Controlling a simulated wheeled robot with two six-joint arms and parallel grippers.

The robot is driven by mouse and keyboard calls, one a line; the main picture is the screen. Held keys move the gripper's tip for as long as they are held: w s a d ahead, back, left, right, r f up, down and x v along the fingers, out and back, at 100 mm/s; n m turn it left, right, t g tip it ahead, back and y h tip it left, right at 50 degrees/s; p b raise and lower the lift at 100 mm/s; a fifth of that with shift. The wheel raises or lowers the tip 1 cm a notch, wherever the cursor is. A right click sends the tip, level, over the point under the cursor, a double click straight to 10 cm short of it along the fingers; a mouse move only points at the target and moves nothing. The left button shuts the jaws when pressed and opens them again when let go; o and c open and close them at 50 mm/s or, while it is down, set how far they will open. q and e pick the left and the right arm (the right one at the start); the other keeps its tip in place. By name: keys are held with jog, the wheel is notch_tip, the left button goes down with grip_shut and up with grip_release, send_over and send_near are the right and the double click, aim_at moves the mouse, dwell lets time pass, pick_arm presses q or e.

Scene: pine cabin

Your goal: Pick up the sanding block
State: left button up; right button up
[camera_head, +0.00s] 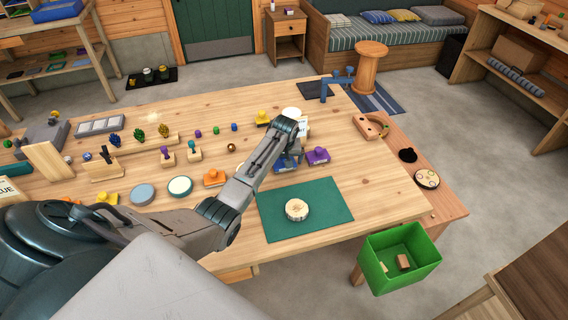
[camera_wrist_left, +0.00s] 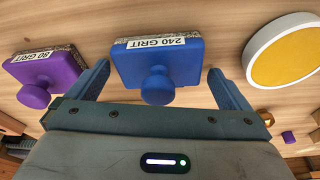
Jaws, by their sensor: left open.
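The blue sanding block (camera_wrist_left: 157,62) with a round blue knob and a "240 GRIT" label lies on the table in the left wrist view. My left gripper (camera_wrist_left: 158,72) is open, with one blue finger on each side of this block and a gap to both sides. In the head view my left gripper (camera_head: 289,150) is over the block and hides most of it. The purple sanding block (camera_wrist_left: 45,72), labelled "80 GRIT", lies just left of the fingers; it also shows in the head view (camera_head: 318,155). My right gripper is not in view.
A green mat (camera_head: 330,213) bears a round wooden disc (camera_head: 297,209). An orange-knobbed block (camera_head: 213,177) and white-topped round tin (camera_head: 180,186) sit to the left. A yellow-topped round thing (camera_wrist_left: 287,52) is near the right finger. A green bin (camera_head: 400,258) stands beside the table.

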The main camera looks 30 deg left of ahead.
pick_arm(q)
jog(key=shift+c, duration=0.2)
jog(key=c, duration=0.4)
jog(key=shift+r, duration=0.1)
jog(key=c, duration=0.5)
jog(key=shift+r, duration=0.1)
jog(key=shift+r+b, duration=0.3)
notch_tip(320, 180, up, 2)
jog(key=shift+w+r+b, duration=0.1)
jog(key=shift+r+b, duration=0.1)
jog(key=shift+b, duration=0.45)
jog(key=s+d+b, duration=0.1)
jog(key=s+d, duration=0.1)
jog(key=s, duration=0.3)
jog(key=s+d+r+b, duration=0.1)
jog(key=s+d, duration=0.1)
jog(key=s, duration=0.3)
jog(key=s+d+b, duration=0.1)
jog(key=s+d, duration=0.1)
jog(key=s, duration=0.3)
jog(key=shift+d+r, duration=0.3)
jog(key=shift+r, duration=0.05)
jog(key=shift+w, duration=0.1)
